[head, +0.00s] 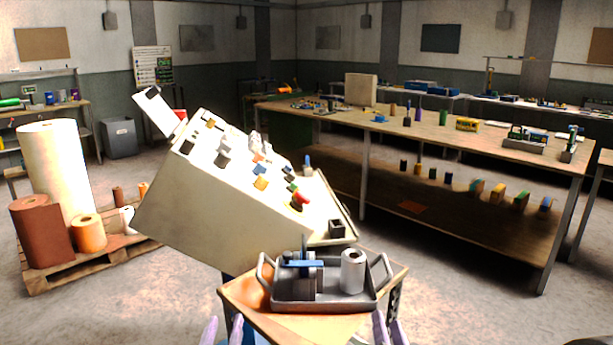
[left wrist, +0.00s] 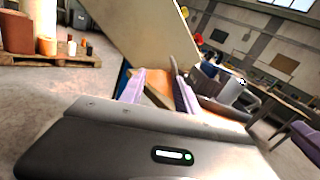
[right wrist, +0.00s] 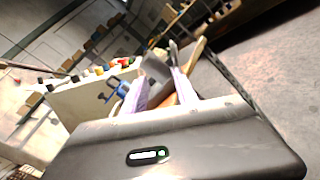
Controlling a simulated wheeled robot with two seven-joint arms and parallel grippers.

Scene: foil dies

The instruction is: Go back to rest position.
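My left gripper (head: 222,331) is at the bottom edge of the head view, in front of the small wooden cart. Its two purple fingers stand apart with nothing between them, and they also show in the left wrist view (left wrist: 158,92). My right gripper (head: 390,331) is at the bottom edge, just right of the cart's front. Its purple fingers are apart and empty; they also show in the right wrist view (right wrist: 160,88). Both grippers are apart from the grey tray (head: 318,306) on the cart.
The cart top (head: 245,297) carries the tray, with a white roll (head: 353,271) and a blue-and-grey device (head: 302,277). Behind it stands a sloped control console (head: 215,205). A pallet (head: 55,278) with rolls (head: 60,165) is left. A long workbench (head: 470,150) is right. Floor is clear on both sides.

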